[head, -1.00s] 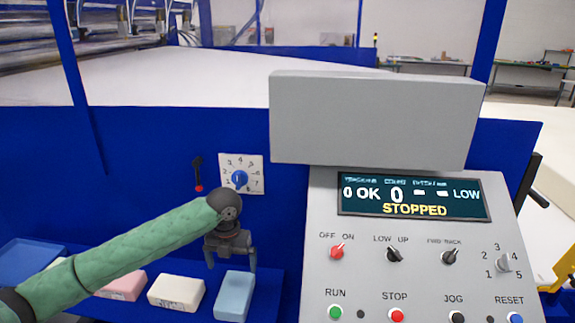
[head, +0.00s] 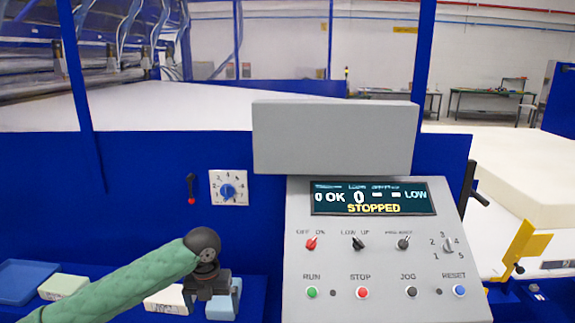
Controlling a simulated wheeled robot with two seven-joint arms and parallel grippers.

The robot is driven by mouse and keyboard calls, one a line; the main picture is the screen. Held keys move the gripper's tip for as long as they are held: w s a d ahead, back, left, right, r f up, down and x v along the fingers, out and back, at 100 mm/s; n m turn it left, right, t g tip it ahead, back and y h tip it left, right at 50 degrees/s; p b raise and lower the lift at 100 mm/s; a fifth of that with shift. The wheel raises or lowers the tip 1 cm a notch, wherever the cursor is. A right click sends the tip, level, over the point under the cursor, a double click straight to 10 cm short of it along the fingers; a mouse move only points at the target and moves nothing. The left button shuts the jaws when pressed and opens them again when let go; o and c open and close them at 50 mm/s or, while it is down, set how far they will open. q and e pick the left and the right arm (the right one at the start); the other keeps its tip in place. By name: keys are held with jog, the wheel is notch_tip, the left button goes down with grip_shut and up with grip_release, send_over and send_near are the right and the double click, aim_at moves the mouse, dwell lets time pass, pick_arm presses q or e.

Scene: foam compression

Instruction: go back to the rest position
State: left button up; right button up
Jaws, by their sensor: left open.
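My left gripper (head: 208,294) comes in from the left on a green-sleeved arm and hangs low in front of the blue machine. It is open, and no block shows held in it. It overlaps a white foam block (head: 168,300) and a light blue foam block (head: 223,305) in the picture; I cannot tell whether it touches them. My right gripper is out of view.
The grey control panel (head: 372,262) stands right of my left gripper, its display (head: 372,198) reading STOPPED. A dial (head: 228,188) and a red-tipped lever (head: 191,190) are on the blue wall. A blue tray (head: 25,275) and a pale block (head: 62,286) lie left.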

pick_arm(q)
jog(key=s+d+f+n+t+h, duration=0.2)
jog(key=s+d+f+n+h, duration=0.1)
jog(key=s+d+f+n, duration=1)
jog(key=s+a+f+n+t+y, duration=0.1)
jog(key=s+a+f+n+y, duration=0.15)
jog(key=s+a+n, duration=0.6)
jog(key=s+a+f+n+y, duration=0.1)
jog(key=s+a+f+n, duration=0.35)
jog(key=s+n, duration=0.75)
jog(key=s+f+x, duration=0.1)
jog(key=s+x, duration=0.2)
jog(key=x, duration=0.8)
jog(key=s+d+x, duration=0.1)
jog(key=s+x, duration=0.1)
jog(key=x, duration=0.9)
jog(key=s+f, duration=0.3)
jog(key=f, duration=0.7)
jog(key=s+f+g, duration=0.1)
jog(key=s+f, duration=0.3)
jog(key=f, duration=0.7)
jog(key=shift+d+f+g+h, duration=0.25)
jog(key=shift+g+h, duration=0.05)
jog(key=shift+h, duration=0.15)
